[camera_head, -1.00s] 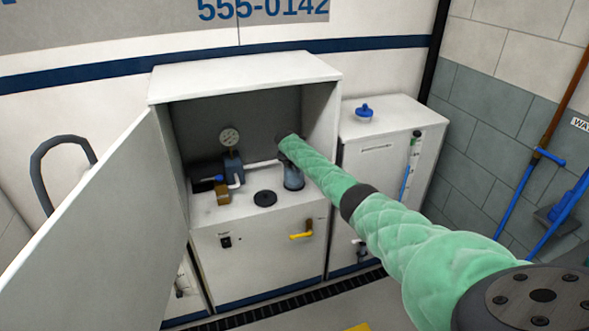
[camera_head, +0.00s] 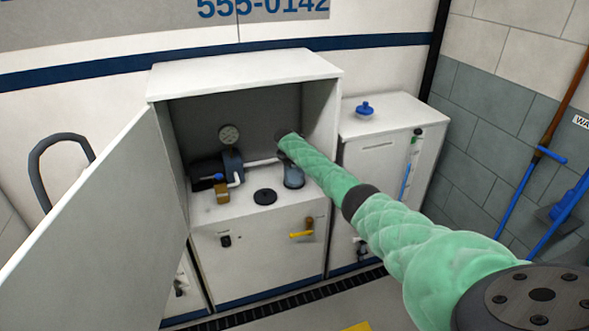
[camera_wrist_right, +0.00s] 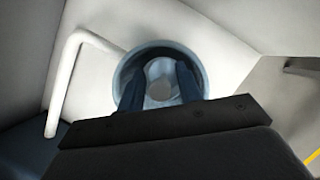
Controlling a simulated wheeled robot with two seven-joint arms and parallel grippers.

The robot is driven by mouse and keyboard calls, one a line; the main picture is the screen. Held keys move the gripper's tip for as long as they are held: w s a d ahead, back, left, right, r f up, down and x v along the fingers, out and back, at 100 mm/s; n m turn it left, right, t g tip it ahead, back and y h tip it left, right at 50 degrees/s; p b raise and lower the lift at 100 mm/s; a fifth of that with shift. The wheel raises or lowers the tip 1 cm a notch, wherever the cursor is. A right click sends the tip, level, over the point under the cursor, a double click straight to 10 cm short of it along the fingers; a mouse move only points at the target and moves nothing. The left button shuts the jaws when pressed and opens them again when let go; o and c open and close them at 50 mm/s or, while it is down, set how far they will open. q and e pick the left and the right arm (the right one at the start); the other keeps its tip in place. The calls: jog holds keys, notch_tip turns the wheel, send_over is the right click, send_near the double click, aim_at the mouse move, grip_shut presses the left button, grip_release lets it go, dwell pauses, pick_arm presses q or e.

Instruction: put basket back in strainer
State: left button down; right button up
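The strainer (camera_head: 293,180) is a clear, bluish round bowl on the shelf inside the open cabinet, partly behind my right arm. In the right wrist view, its round rim (camera_wrist_right: 122,72) surrounds my right gripper (camera_wrist_right: 160,83). The two dark fingers stand apart and reach down into the bowl's mouth. A pale round shape shows deeper down between them; I cannot tell whether it is the basket or the bowl's floor. I see no clear grip on anything. In the head view, my right arm hides most of this gripper. My left gripper is not in view.
A blue pump (camera_head: 233,165) with white pipes and a gauge (camera_head: 229,134) stands left of the strainer. A black disc (camera_head: 265,197) lies in front. The cabinet door (camera_head: 100,215) is open at left. A blue-topped item (camera_head: 365,109) sits on the right cabinet.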

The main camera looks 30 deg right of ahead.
jog(key=b+v, duration=0.1)
jog(key=v, duration=0.6)
jog(key=shift+a, duration=0.15)
jog(key=shift+r, duration=0.15)
